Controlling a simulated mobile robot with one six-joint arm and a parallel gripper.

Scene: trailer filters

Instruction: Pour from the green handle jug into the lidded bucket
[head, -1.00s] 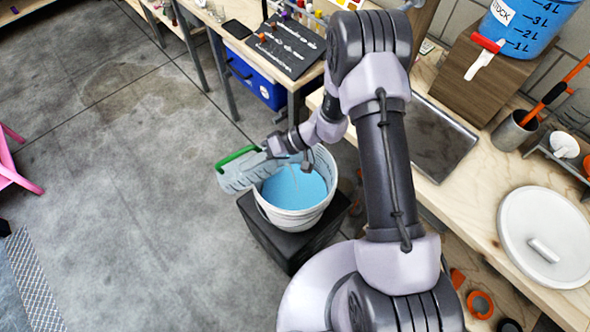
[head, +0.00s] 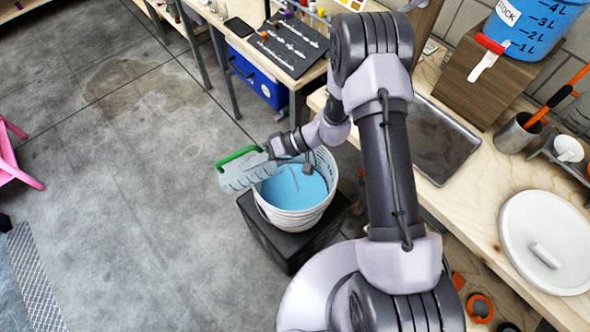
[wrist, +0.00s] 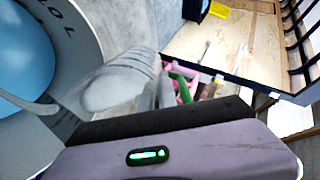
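The green handle jug (head: 247,174) is a clear, ribbed jug lying tilted on its side in the air at the bucket's upper left rim. Its green handle (head: 238,155) is on top. My gripper (head: 268,152) is shut on the jug; its fingertips are hard to make out. The white bucket (head: 290,219) is open and holds blue liquid. In the wrist view the bucket (wrist: 85,30) is at left, with the greyish jug (wrist: 120,80) beside it. A round white lid (head: 575,240) with a bar grip lies on the bench at right. Any liquid inside the jug is unclear.
The bucket stands on a black block (head: 262,235). A blue crate (head: 258,80) sits under the far table.

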